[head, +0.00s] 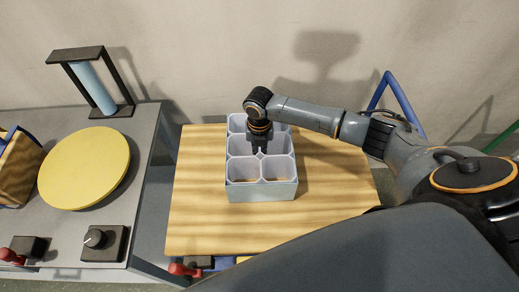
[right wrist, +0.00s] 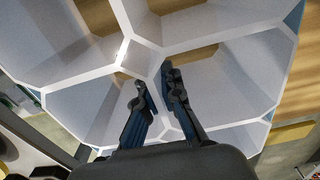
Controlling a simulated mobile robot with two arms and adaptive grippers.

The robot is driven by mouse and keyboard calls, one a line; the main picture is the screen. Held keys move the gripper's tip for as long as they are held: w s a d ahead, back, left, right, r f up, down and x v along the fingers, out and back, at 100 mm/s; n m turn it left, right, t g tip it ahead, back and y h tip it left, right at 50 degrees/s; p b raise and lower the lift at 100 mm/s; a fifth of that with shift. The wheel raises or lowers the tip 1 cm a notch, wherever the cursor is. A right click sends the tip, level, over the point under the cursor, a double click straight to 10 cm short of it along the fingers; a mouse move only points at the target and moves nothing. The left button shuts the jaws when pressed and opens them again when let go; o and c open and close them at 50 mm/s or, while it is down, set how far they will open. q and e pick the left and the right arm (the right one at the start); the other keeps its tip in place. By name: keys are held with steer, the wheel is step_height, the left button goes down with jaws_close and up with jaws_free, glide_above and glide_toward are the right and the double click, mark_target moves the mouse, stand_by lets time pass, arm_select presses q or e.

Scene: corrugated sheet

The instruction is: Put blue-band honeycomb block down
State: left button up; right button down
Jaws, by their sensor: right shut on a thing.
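The honeycomb block (head: 262,190) is pale grey with several open cells, over the middle of the wooden tabletop (head: 205,215). It fills the right wrist view (right wrist: 215,90), where a little blue shows on its outer side at the right. My right gripper (head: 261,147) points down into the block from above. In the right wrist view its two fingers (right wrist: 154,82) are shut on the block at the cell walls, near one side. Wood shows through the open cells. I cannot tell whether the block's underside touches the tabletop. My left gripper is not in view.
A grey bench (head: 150,150) at the left bears a yellow disc (head: 84,168), a black frame with a blue cylinder (head: 95,88) and a black knob box (head: 102,242). Bare wood surrounds the block. Red-handled items (head: 185,270) show below the tabletop's front edge.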

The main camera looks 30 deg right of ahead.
steer(key=shift+r, duration=0.1)
steer(key=c, duration=1.5)
jaws_free()
steer(key=shift+s, duration=0.1)
step_height(320, 180, up, 12)
steer(key=shift+b, duration=0.7)
